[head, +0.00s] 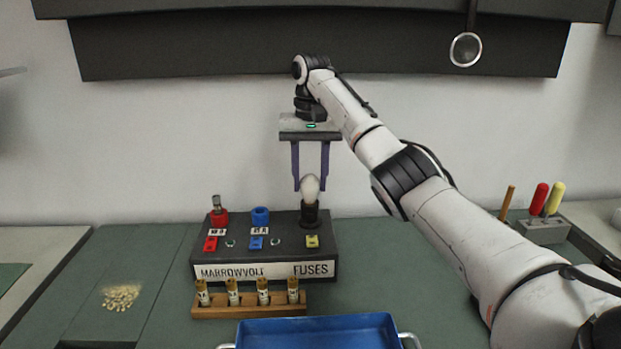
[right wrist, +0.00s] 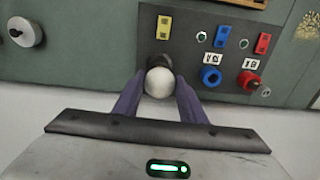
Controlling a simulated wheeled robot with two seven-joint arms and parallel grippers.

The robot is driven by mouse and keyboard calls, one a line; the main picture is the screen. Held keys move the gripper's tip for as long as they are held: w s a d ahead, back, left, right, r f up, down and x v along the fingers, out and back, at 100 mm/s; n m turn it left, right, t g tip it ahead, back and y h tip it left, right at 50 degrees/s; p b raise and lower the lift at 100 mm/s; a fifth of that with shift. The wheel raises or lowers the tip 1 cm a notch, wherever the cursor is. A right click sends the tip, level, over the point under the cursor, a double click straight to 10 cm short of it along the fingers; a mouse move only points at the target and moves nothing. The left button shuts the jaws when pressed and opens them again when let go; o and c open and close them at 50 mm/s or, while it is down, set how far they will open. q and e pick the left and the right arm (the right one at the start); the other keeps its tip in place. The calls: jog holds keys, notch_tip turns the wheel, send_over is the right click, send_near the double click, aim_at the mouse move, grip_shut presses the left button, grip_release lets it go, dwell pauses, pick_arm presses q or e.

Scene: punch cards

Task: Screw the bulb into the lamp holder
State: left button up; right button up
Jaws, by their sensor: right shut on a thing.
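The white bulb (head: 310,188) stands upright at the black lamp holder (head: 310,214) on the right of the dark fuse box (head: 264,250). My right gripper (head: 310,186) points straight down from above, its two purple fingers shut on the bulb from either side. In the right wrist view the bulb (right wrist: 159,82) shows round and white between the fingertips (right wrist: 158,84). The bulb's base meets the holder's top; I cannot tell how deep the thread sits. My left gripper is out of view.
On the box are a red socket (head: 218,217), a blue socket (head: 260,216) and coloured switches. A wooden rack (head: 250,311) of fuses and a blue tray (head: 317,336) stand in front. Small pale pieces (head: 121,297) lie at left. A tool block (head: 543,229) stands at right.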

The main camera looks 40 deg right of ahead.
jog(key=m, duration=0.5)
jog(key=shift+w+a+m, duration=0.1)
jog(key=shift+a+m, duration=0.05)
jog(key=shift+m, duration=0.15)
jog(key=m, duration=0.5)
jog(key=shift+w, duration=0.1)
jog(key=o, duration=1)
